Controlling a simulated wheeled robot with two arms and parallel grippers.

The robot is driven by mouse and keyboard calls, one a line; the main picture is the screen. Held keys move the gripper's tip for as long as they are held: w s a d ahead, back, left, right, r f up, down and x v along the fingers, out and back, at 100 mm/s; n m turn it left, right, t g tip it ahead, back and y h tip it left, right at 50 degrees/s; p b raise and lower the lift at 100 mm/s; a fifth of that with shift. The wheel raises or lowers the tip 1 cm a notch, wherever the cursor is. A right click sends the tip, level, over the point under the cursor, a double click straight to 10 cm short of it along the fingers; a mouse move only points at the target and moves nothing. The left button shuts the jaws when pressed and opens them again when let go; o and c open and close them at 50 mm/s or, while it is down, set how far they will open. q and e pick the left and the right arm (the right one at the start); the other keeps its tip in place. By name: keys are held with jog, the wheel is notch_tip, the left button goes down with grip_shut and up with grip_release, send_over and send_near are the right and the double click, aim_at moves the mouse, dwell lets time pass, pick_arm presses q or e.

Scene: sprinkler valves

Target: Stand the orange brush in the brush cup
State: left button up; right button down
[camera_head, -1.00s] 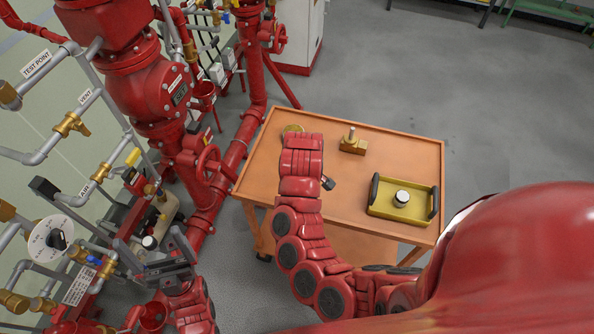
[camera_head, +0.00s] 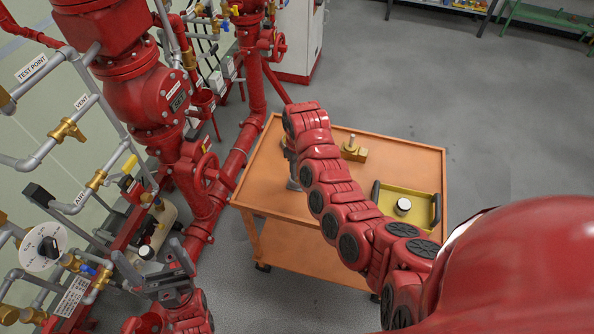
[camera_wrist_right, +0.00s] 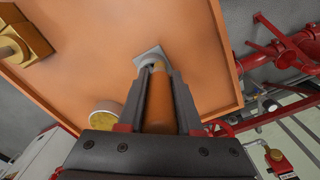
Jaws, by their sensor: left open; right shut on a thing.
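My right gripper (camera_wrist_right: 160,76) is shut on the orange brush (camera_wrist_right: 160,106), whose handle lies between the two fingers in the right wrist view. Beyond the fingertips is a grey, square-edged piece (camera_wrist_right: 150,55) against the cart top; I cannot tell whether it is part of the brush or a separate holder. A round, pale-rimmed container with a yellow inside (camera_wrist_right: 106,113) is beside the gripper; I cannot tell if it is the brush cup. In the head view the right arm hides most of that gripper. My left gripper (camera_head: 153,265) is open and empty near the pipes.
The orange cart (camera_head: 405,157) carries a brass fitting (camera_head: 354,151) and a yellow tray (camera_head: 423,207) with dark handles and a white-topped round item. Red pipes and valves (camera_head: 165,95) stand along the left. The cart's front left top is bare.

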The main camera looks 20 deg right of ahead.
jog(key=shift+w+d+f+p, duration=0.15)
jog(key=shift+w+f+p, duration=0.6)
jog(key=shift+w, duration=0.35)
jog(key=shift+f, duration=1.2)
jog(key=shift+b, duration=0.3)
jog(key=c, duration=0.6)
grip_release()
jog(key=shift+w+f, duration=0.1)
jog(key=shift+r, duration=0.4)
notch_tip(320, 180, up, 12)
jog(key=shift+f+b, duration=0.25)
jog(key=shift+b, duration=0.7)
